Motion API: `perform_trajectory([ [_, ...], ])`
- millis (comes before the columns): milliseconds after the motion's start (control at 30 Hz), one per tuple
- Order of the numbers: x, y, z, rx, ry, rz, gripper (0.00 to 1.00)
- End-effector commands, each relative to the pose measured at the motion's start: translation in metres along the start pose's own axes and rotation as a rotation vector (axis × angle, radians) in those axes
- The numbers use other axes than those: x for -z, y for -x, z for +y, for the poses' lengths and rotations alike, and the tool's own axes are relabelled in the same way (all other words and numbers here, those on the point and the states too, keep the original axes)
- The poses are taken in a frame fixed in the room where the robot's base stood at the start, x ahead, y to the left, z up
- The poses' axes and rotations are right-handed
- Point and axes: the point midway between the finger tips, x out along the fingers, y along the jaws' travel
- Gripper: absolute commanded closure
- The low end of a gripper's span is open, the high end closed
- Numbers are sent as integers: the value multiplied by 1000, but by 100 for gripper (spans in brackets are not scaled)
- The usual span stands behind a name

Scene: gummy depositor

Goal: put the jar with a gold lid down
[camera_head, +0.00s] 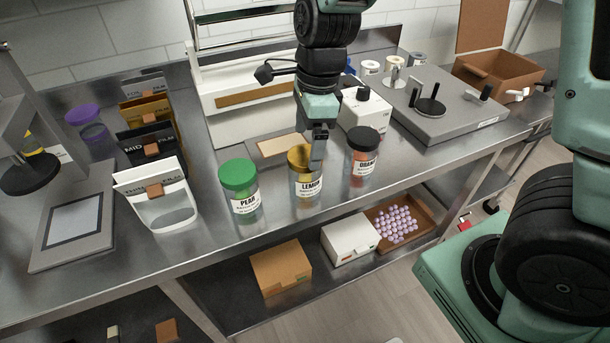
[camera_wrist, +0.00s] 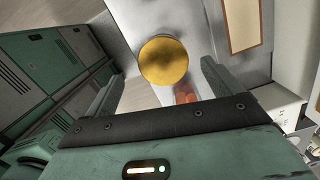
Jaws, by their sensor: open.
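The jar with a gold lid (camera_head: 306,187), labelled LEMON, stands upright on the steel counter between two other jars. Its round gold lid (camera_wrist: 164,60) shows in the wrist view, just past the fingertips and midway between them. My gripper (camera_head: 318,150) is right at this jar, with a finger beside the lid in the head view. In the wrist view my gripper (camera_wrist: 160,80) has its two fingers spread wide, one on each side of the lid, with a gap to it. The jar's body is hidden below its lid in the wrist view.
A green-lidded PEAR jar (camera_head: 240,190) stands to the left, and a black-lidded jar (camera_head: 363,157) stands close on the right. A white pouch holder (camera_head: 160,205) is farther left. A white machine (camera_head: 235,120) stands behind. The counter's front edge is near the jars.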

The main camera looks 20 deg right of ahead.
Motion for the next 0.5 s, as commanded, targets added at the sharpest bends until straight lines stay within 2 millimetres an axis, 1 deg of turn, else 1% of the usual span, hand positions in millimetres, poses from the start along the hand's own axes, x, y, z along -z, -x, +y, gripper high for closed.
perform_trajectory([
  [33,1,-8,0,-3,-2,1,9],
  [100,0,-16,0,-2,0,1,9],
  [267,0,-24,0,-1,0,0,9],
  [333,1,-32,-1,-3,-2,1,9],
  [500,3,-57,-4,-4,-2,1,9],
])
